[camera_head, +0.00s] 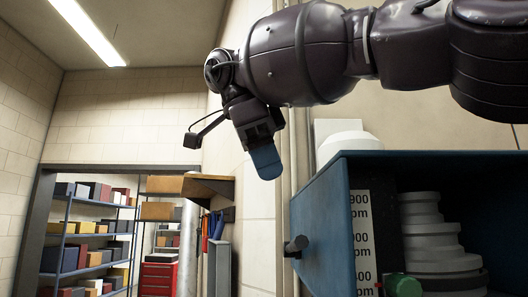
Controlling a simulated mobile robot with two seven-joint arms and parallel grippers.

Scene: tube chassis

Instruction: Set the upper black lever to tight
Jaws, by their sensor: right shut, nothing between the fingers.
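A blue machine housing (325,225) stands open at the lower right. A short black lever or knob (296,245) sticks out of its left side; only this one black part shows, and its setting cannot be read. My right gripper (266,162) hangs from my arm coming in at the upper right. Its blue fingertips are shut, empty and pointing down, above and left of the black part in the picture, apart from it. My left gripper is not in view.
Inside the housing are stepped pale pulleys (432,235), a speed label (361,240) and a green knob (403,285). A wall shelf (190,186) is at left. Shelves of boxes (90,240) and a red tool cabinet (158,279) stand beyond a doorway.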

